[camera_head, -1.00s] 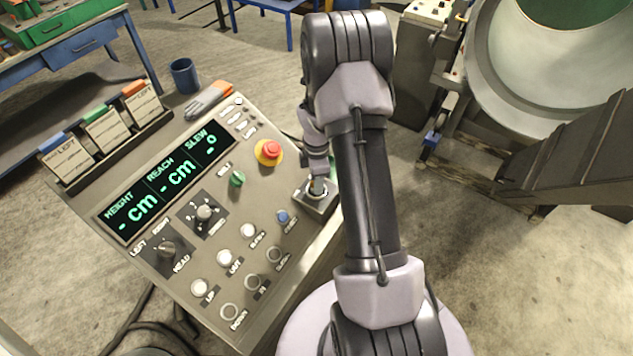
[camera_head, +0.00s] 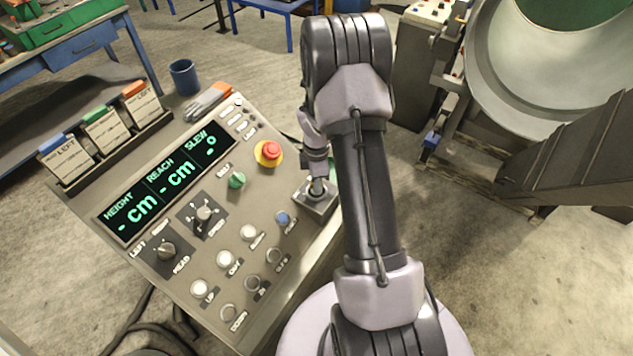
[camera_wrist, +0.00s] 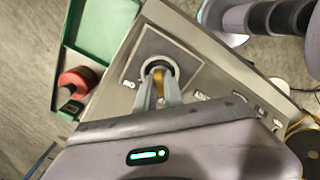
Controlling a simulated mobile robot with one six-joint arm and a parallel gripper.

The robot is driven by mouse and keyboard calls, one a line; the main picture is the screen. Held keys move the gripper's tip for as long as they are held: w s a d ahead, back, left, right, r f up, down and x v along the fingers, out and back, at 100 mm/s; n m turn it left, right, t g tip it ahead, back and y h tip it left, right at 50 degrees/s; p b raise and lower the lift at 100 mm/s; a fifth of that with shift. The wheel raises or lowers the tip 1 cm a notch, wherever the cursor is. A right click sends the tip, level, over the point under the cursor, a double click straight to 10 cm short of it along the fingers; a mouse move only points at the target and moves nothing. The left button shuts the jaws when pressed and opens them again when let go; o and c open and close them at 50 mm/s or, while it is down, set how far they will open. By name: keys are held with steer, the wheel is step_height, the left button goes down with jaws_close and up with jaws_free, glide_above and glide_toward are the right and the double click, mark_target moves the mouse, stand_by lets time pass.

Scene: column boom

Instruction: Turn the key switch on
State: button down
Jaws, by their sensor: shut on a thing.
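The key switch (camera_head: 312,203) sits on a raised square box at the right edge of the control console (camera_head: 262,200). My gripper (camera_wrist: 160,80) is shut on a brass-coloured key (camera_wrist: 159,90) at the collar. In the head view my gripper (camera_head: 317,186) comes down on the switch from above; the key itself is hidden there. The console displays (camera_head: 163,186) show dashes.
A red mushroom button (camera_head: 270,150) on a yellow base and a green knob (camera_head: 237,180) stand left of my gripper. Gloves (camera_head: 208,101) and a blue mug (camera_head: 184,77) are behind. In the wrist view, a green tray (camera_wrist: 100,38) lies beyond the console edge.

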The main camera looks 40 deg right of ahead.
steer(key=shift+m+b, duration=0.35)
steer(key=shift+m, duration=0.35)
steer(key=shift+m+b, duration=0.45)
steer(key=shift+m, duration=0.55)
steer(key=shift+m+b, duration=0.9)
steer(key=shift+m, duration=1.3)
steer(key=shift+m+b, duration=0.75)
steer(key=shift+m, duration=1.25)
steer(key=shift+m+b, duration=0.3)
steer(key=shift+m, duration=0.4)
steer(key=shift+w+r+m+b, duration=0.1)
steer(key=shift+m+b, duration=0.4)
steer(key=shift+m, duration=0.9)
steer(key=c, duration=1.5)
jaws_free()
steer(key=shift+o, duration=0.2)
